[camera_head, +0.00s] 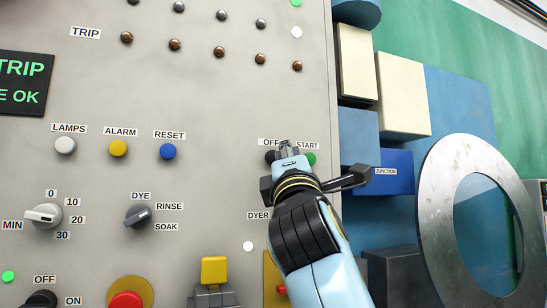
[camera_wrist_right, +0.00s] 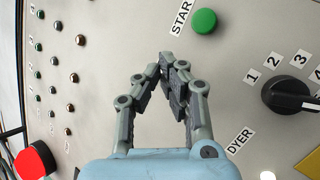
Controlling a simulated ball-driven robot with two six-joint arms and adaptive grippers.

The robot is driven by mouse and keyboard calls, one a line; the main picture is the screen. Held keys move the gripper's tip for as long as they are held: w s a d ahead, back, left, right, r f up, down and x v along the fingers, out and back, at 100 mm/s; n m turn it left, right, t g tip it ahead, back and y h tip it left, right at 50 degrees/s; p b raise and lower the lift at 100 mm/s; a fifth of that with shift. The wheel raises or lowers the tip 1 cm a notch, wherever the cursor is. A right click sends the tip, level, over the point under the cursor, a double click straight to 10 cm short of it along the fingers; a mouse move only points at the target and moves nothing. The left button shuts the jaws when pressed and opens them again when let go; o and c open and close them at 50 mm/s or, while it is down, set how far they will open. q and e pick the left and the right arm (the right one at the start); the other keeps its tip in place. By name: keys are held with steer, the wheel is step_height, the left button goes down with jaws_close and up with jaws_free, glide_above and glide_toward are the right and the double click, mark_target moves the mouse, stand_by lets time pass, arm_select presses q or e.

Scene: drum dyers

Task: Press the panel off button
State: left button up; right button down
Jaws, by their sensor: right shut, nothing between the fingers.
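The control panel (camera_head: 215,110) carries an OFF label (camera_head: 267,142) with a dark round button (camera_head: 270,157) under it, partly covered by my right gripper. Beside it is a START label (camera_head: 307,146) with a green button (camera_head: 310,158). My right gripper (camera_head: 288,150) is shut and empty, its tips over the area between these two buttons. I cannot tell whether it touches the panel. In the right wrist view the shut fingertips (camera_wrist_right: 170,65) are below the green button (camera_wrist_right: 204,20); the OFF button does not show there. My left gripper is not in view.
A black rotary knob (camera_wrist_right: 290,95) with numbers is near the DYER label (camera_wrist_right: 240,140). A blue RESET button (camera_head: 168,151) and a DYE knob (camera_head: 138,215) are to the left. A red button (camera_wrist_right: 35,160) shows at lower left in the wrist view. A metal ring (camera_head: 445,180) stands right.

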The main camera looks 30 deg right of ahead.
steer(key=shift+w, duration=0.1)
stand_by(0.4)
steer(key=shift+w+d, duration=0.1)
steer(key=shift+w, duration=0.25)
steer(key=shift+w+d, duration=0.1)
steer(key=shift+w, duration=0.35)
stand_by(0.8)
steer(key=shift+s, duration=0.15)
steer(key=shift+s+a, duration=0.25)
steer(key=shift+s, duration=0.45)
steer(key=shift+s+p, duration=0.1)
steer(key=shift+p, duration=0.2)
